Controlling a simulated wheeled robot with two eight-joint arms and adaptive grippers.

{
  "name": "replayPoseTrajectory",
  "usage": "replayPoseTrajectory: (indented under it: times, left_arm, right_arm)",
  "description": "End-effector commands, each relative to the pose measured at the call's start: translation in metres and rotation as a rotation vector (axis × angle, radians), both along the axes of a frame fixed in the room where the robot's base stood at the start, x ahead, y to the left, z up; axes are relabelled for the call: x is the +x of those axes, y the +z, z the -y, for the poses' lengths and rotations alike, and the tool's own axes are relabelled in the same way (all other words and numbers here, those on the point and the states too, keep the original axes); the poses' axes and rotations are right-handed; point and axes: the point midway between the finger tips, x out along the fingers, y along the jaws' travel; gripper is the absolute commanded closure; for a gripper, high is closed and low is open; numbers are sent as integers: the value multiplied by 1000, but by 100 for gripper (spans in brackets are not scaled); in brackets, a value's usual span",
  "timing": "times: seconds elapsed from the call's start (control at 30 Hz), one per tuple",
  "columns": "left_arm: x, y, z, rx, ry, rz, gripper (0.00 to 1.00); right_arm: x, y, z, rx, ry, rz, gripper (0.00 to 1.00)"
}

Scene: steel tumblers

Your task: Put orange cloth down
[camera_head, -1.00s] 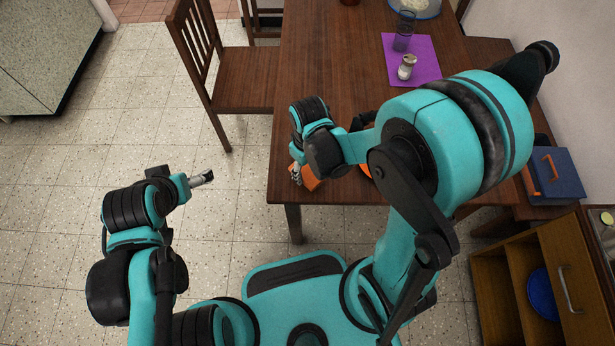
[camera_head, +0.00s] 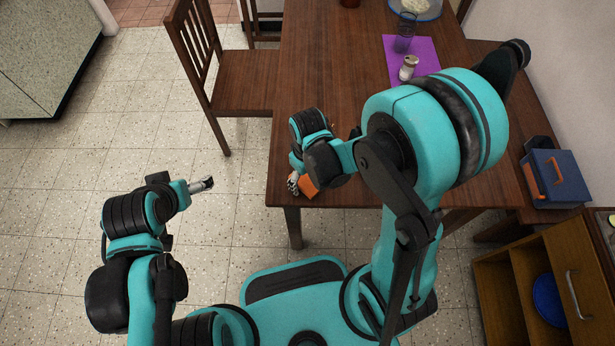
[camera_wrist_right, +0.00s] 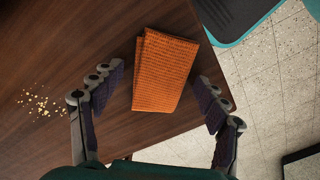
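The orange cloth (camera_wrist_right: 165,70) is folded into a rough rectangle and lies at the table's edge in the right wrist view. A small part of the cloth (camera_head: 308,187) shows beside my right gripper in the head view. My right gripper (camera_wrist_right: 158,98) is open, with one finger on each side of the cloth and a visible gap to it on both sides. In the head view the right gripper (camera_head: 293,184) is at the table's near left corner, partly hidden by its wrist. My left gripper (camera_head: 205,184) is over the floor, left of the table; its fingers are too small to read.
Crumbs (camera_wrist_right: 41,103) lie on the wooden table (camera_head: 330,75), left of the cloth in the wrist view. A purple mat (camera_head: 425,60) holds a shaker (camera_head: 408,68) and a glass (camera_head: 405,32). A chair (camera_head: 240,80) stands left of the table. An open drawer unit (camera_head: 515,285) stands at right.

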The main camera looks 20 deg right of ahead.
Motion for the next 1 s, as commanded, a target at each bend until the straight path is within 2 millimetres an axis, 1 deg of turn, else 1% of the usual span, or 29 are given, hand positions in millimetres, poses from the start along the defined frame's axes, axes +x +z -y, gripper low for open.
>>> replayPoseTrajectory:
  times: [0.17,0.27,0.37,0.6,0.7,0.8,1.0]
  left_arm:
    - [0,1,0,0,0,0,13]
    - [0,8,0,0,0,0,13]
    - [0,17,0,0,0,0,13]
    - [0,44,0,0,0,0,13]
    - [0,52,0,0,0,0,13]
    - [0,56,0,0,0,0,13]
    - [0,59,0,0,0,0,13]
  right_arm:
    - [0,1,0,0,0,0,26]
    - [0,10,0,0,0,0,26]
    - [0,28,0,0,0,0,26]
    - [0,84,0,0,0,0,26]
    - [0,102,0,0,0,0,26]
    - [0,114,0,0,0,0,26]
    - [-1,131,4,4,-21,24,26]
